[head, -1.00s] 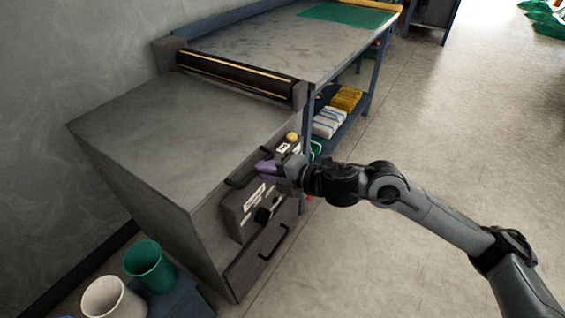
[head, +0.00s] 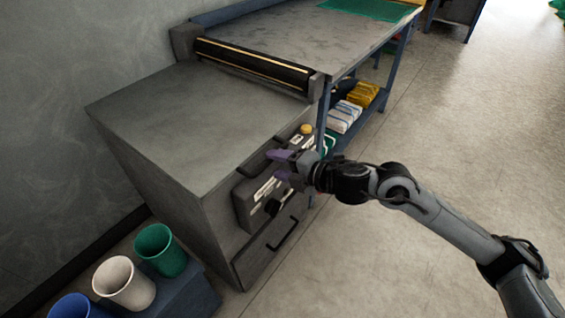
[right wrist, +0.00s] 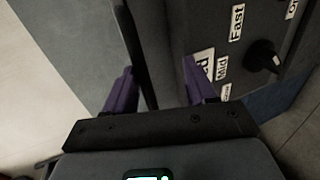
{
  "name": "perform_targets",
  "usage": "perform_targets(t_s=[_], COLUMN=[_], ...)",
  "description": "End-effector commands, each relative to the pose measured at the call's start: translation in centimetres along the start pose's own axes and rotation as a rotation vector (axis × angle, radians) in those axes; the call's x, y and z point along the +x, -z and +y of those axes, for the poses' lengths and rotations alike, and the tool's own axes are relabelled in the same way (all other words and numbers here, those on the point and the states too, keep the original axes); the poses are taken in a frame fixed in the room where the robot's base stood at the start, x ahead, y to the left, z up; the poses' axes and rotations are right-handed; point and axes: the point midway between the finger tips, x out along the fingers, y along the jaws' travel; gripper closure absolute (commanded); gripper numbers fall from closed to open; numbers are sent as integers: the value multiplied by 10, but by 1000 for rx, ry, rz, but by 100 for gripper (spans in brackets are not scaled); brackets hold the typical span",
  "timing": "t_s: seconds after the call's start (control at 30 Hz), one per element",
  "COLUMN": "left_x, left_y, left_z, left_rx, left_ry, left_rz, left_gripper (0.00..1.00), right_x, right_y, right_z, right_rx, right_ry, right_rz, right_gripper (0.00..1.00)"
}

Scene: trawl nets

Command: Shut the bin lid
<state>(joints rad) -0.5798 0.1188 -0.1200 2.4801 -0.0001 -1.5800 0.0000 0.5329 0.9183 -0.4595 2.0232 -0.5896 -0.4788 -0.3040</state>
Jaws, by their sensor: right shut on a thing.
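A grey cabinet (head: 200,120) stands against the wall, with a black bar handle (head: 254,163) high on its front. The handle also shows in the right wrist view (right wrist: 136,50), running between my fingers. My right gripper (head: 281,166), with purple fingers, is shut on this handle; it also shows in the wrist view (right wrist: 162,90). A dark control box (head: 246,208) with white labels and a knob sits just below and beside the fingers. No separate bin lid can be made out, and I cannot tell which panel the handle belongs to. My left gripper is not in view.
A drawer handle (head: 283,234) is low on the cabinet. Green (head: 160,252), white (head: 124,285) and blue (head: 72,308) cups stand at the lower left. A metal table (head: 300,40) adjoins the cabinet behind. The floor at the right is clear.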

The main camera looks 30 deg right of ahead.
Motion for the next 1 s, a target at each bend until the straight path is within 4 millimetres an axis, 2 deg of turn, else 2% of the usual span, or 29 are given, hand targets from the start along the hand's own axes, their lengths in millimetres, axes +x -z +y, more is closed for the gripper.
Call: perform_targets(t_s=[0.03, 0.27, 0.7, 1.0], left_x=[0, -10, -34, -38], left_y=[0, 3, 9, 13], left_z=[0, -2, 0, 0], left_rx=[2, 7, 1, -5], left_ry=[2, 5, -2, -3], left_rz=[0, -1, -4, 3], left_gripper=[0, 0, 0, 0], right_x=[1, -17, -83, -102], right_y=[1, 0, 0, -2], right_z=[-12, -9, -1, 0], right_rx=[1, -2, -4, -2], right_ry=[26, 25, 11, 3], right_rz=[1, 1, 1, -2], right_gripper=[60, 60, 60, 60])
